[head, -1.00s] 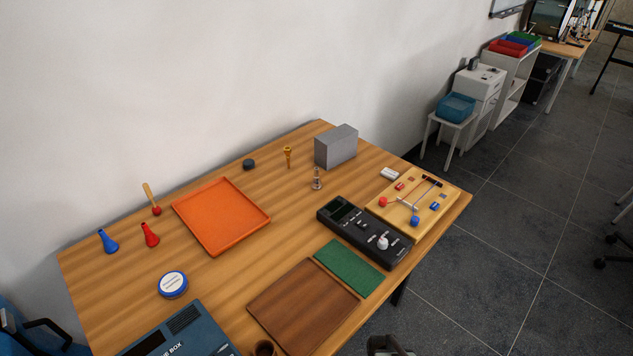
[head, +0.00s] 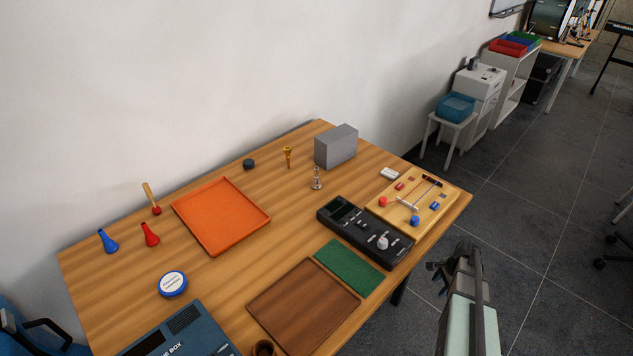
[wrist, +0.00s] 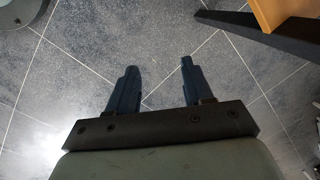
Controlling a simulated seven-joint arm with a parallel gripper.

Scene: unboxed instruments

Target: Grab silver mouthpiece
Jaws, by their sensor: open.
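The silver mouthpiece (head: 317,179) stands upright on the wooden table, in front of the grey box and behind the black device. A similar gold mouthpiece (head: 287,157) stands behind it to the left. My gripper (head: 437,266) is off the table's right front edge, over the floor, well apart from the silver mouthpiece. In the wrist view my gripper (wrist: 158,80) is open and empty, with bare floor tiles between its two fingers. The silver mouthpiece does not show in the wrist view.
A grey box (head: 336,147), black device (head: 365,232) and wooden board with coloured parts (head: 440,211) surround the right side. An orange tray (head: 221,247) lies left. A green mat (head: 349,268) and brown board (head: 303,306) lie in front. Bare wood surrounds the mouthpiece.

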